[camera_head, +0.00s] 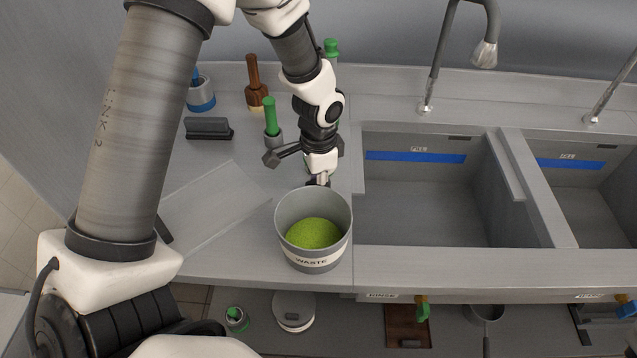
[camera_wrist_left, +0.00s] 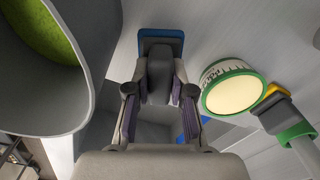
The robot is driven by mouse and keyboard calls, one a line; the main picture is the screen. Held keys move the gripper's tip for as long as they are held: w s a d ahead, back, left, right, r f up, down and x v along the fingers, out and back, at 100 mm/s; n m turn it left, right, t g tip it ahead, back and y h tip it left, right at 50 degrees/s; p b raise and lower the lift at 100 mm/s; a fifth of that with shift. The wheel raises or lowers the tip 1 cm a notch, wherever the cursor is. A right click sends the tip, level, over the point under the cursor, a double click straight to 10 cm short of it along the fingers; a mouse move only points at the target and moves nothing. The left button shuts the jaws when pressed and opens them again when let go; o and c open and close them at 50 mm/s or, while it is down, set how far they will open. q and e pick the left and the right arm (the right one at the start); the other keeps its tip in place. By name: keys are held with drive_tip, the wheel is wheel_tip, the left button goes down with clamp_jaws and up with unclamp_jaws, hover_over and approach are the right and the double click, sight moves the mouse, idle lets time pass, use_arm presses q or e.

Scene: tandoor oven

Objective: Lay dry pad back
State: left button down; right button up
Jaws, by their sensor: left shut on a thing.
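My left gripper (camera_head: 319,180) is on the counter side, just behind the waste bucket's rim. In the left wrist view, the gripper (camera_wrist_left: 160,85) has its purple-lined fingers closed on the dark grey grip of a pad with a blue base (camera_wrist_left: 175,42), which I take for the dry pad. In the head view the pad is mostly hidden by the gripper and bucket. I cannot tell whether its base touches the counter. My right gripper is not in view.
The grey waste bucket (camera_head: 313,260) with green contents stands close in front of the gripper. Green-handled tools (camera_head: 270,118), a brown tool (camera_head: 256,85), a dark block (camera_head: 208,128) and a blue-banded pot (camera_head: 200,93) stand behind. A sink (camera_head: 420,210) lies right.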

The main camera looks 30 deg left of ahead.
use_arm(q)
drive_tip(key=shift+w+f, duration=0.15)
drive_tip(key=shift+f, duration=0.25)
drive_tip(key=c, duration=1)
unclamp_jaws()
drive_tip(key=shift+f, duration=0.1)
drive_tip(key=shift+r, duration=0.25)
wheel_tip(320, 180, up, 12)
drive_tip(key=shift+f+b, duration=0.1)
drive_tip(key=shift+b, duration=0.4)
